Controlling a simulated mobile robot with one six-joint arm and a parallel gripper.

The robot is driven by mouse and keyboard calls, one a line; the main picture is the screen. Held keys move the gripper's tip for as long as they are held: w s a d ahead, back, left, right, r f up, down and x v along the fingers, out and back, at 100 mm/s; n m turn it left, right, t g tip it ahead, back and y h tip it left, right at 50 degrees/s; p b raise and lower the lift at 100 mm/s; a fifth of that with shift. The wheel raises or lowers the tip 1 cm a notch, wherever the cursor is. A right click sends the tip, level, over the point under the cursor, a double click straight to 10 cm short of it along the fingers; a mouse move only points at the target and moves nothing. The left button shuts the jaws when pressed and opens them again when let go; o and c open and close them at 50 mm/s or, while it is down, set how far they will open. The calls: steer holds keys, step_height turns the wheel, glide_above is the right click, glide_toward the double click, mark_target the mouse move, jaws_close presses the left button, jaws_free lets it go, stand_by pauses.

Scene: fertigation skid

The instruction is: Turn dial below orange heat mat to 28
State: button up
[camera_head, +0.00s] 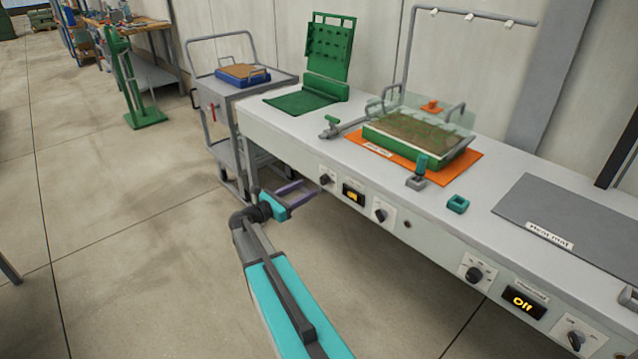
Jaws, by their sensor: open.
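The orange heat mat (467,170) lies on the bench top under a green tray of soil (417,139). On the bench front below it are a black dial (326,179) at the left, a small display (353,195) with orange characters too small to read, and another black dial (380,215) at the right. The dials' pointer positions and scale numbers are too small to tell. My gripper (309,188) is open and empty, its two purple fingers pointing toward the bench front, close to the left dial. I cannot tell the exact gap, but nothing is between the fingers.
A grey heat mat (575,225) lies at the right, with dials (474,273) (576,340) and a display reading Off (524,302) below it. A grey cart (243,100) stands left of the bench. The floor before the bench is clear.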

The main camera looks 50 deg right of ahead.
mark_target(322, 180)
steer(key=d, duration=0.8)
steer(key=shift+s, duration=0.3)
steer(key=shift+c, duration=0.3)
steer(key=shift+a, duration=0.1)
steer(key=c, duration=1)
